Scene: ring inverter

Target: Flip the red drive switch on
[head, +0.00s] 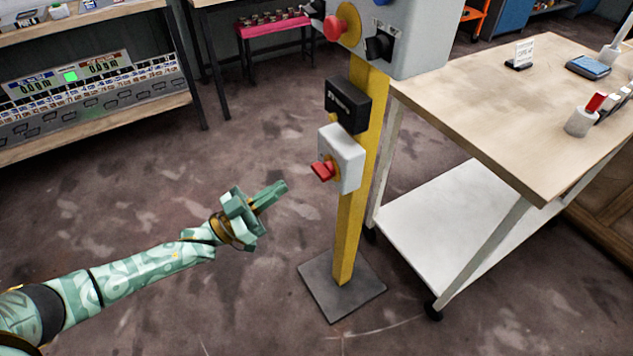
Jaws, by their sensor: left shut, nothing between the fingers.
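The red switch (321,171) is a red handle on the front of a small light grey box (347,160). The box is fixed to a yellow post (347,240) in the middle of the head view. My left gripper (279,188) is shut and empty. It shows to the left of the switch and slightly lower, apart from it, with its fingers pointing right towards the post. My right gripper is not in view.
A black box (348,104) and a grey control box (418,38) with a red mushroom button (334,28) sit above on the post. A wheeled wooden-topped table (480,95) stands close on the right. Shelves (90,125) stand at left. Floor before the post is clear.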

